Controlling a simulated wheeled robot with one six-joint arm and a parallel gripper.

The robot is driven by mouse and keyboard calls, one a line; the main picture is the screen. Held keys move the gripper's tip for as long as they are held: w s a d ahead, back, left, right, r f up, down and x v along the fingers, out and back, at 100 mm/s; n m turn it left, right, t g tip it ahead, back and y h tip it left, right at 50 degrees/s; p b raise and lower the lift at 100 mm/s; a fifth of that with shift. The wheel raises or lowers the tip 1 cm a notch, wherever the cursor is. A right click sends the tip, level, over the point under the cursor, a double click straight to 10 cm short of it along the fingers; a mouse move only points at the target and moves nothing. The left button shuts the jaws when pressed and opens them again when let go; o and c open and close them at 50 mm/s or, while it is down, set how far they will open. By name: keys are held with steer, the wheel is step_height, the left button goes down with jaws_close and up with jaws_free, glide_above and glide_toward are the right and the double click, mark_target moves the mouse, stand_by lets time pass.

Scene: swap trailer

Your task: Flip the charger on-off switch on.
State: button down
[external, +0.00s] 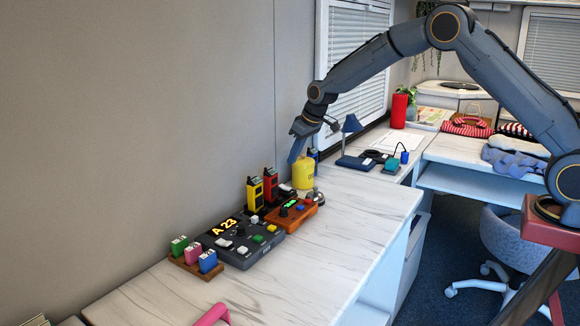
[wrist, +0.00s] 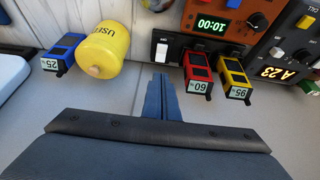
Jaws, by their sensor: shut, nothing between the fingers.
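The charger (wrist: 174,40) is a dark strip with a red unit (wrist: 198,70) marked 60 and a yellow unit (wrist: 232,75) marked 95 standing in it. Its white on-off switch (wrist: 162,51) is at the strip's left end in the wrist view; I cannot tell its position. In the external view the red unit (external: 270,183) and yellow unit (external: 255,193) stand near the wall, and the switch cannot be made out. My gripper (wrist: 161,77) is shut and empty. Its fingertips point towards the switch and appear apart from it. In the external view my gripper (external: 293,157) is above the counter beside the yellow canister.
A yellow canister (external: 303,172) and a blue unit (wrist: 62,52) marked 25 stand close beside the charger. An orange box (external: 293,213) with a green display and a dark A 23 panel (external: 240,240) are in front. The counter's front (external: 350,220) is clear.

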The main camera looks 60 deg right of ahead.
mark_target(281, 185)
steer(key=p+x, duration=0.2)
steer(key=x, duration=0.8)
steer(key=shift+s, duration=0.15)
steer(key=shift+f, duration=0.1)
steer(key=shift+f, duration=0.15)
steer(key=shift+f+b, duration=0.15)
steer(key=shift+b, duration=0.35)
steer(key=shift+p, duration=0.3)
steer(key=shift+s+p, duration=0.5)
steer(key=shift+s, duration=0.2)
